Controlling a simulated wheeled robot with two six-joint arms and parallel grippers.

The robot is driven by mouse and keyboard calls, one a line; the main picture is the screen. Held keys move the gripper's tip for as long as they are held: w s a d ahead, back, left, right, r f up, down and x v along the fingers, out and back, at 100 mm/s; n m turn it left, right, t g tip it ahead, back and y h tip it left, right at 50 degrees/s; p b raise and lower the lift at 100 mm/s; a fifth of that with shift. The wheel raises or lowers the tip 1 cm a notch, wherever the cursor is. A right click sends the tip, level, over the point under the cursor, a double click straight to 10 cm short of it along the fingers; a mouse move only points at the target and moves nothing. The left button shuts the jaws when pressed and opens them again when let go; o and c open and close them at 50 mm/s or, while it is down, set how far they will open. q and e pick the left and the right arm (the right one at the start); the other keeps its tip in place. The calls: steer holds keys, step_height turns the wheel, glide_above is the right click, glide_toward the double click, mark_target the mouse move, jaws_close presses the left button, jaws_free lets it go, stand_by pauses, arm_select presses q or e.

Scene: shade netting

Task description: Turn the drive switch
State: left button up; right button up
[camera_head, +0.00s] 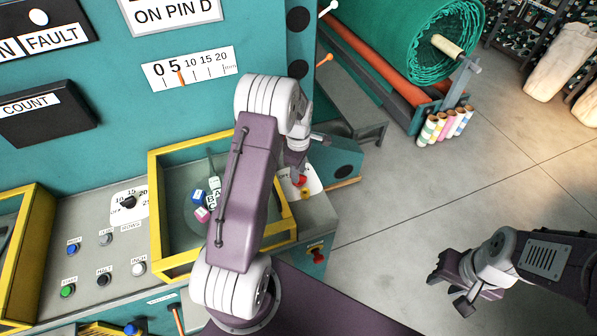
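No switch carries a readable "drive" label. A small red and yellow control (301,181) sits on a white plate at the console's right end, directly below my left gripper (297,163), partly covered by it. Its pointing direction is too small to tell. A separate red switch (318,256) is on the console's front face below. My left arm crosses the middle of the view and its wrist points down; its fingertips are mostly hidden. My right gripper (450,288) is open and empty over the floor at lower right, far from the console.
A yellow-framed tray (160,215) with lettered blocks (201,212) lies behind my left arm. A black dial (128,202) and several push buttons (104,279) are at left.

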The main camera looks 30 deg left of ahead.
arm_select(q)
step_height(320, 180, up, 8)
steer(key=b, duration=0.1)
steer(key=shift+r+b, duration=0.25)
steer(key=shift+b, duration=0.1)
